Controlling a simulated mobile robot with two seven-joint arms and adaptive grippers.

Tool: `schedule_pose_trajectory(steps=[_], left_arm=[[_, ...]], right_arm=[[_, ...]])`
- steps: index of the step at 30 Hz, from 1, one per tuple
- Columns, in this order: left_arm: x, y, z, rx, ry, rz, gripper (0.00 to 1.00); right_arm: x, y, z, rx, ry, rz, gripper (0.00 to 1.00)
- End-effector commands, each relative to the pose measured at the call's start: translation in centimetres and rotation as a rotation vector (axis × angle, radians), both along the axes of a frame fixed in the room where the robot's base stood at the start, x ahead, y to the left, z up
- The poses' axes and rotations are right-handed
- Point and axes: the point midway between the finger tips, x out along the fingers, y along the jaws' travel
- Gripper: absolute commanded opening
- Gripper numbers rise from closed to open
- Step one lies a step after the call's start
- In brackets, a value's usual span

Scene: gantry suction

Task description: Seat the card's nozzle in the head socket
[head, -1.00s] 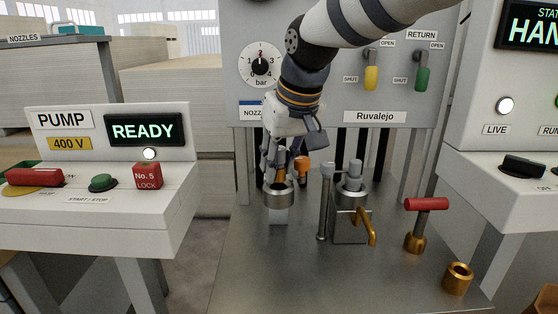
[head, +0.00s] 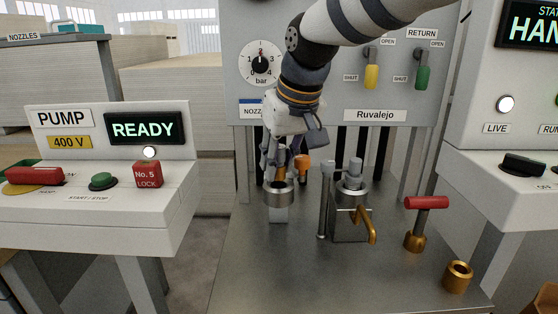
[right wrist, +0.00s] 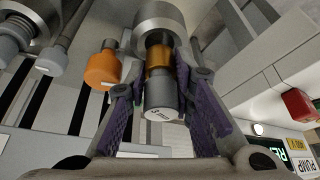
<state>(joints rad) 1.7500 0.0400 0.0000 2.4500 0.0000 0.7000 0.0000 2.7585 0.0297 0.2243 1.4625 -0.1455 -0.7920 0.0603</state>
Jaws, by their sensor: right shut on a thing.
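My right gripper (head: 277,168) points down at a steel ring socket (head: 278,192) on the metal bench. In the right wrist view my right gripper (right wrist: 162,88) has its purple-padded fingers closed on both sides of a nozzle (right wrist: 158,100). The nozzle has a dark grey end with a white size label and a brass collar. The collar meets the opening of the ring socket (right wrist: 160,22); how deep it sits is hidden. A card marked "NOZZ..." (head: 249,112) is on the panel, partly covered by my right arm. My left gripper is not in view.
An orange-capped part (head: 302,163) stands close beside the gripper. To its right are a steel post (head: 325,205), a second ring fitting (head: 351,190), a brass lever (head: 366,226), a red T-handle (head: 426,203) and a brass cup (head: 458,276).

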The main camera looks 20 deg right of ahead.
Motion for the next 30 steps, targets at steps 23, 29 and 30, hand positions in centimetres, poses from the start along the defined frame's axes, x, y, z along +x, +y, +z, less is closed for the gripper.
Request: schedule_pose_trajectory(steps=[23, 29, 30], left_arm=[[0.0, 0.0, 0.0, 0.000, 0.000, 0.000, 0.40], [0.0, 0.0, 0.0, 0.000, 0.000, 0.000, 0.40], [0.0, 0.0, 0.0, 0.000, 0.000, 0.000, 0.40]], right_arm=[[0.0, 0.0, -1.5, -0.001, -0.001, 0.000, 0.00], [0.0, 0.0, -0.7, -0.001, -0.002, 0.000, 0.00], [0.0, 0.0, -0.6, -0.001, -0.002, 0.000, 0.00]])
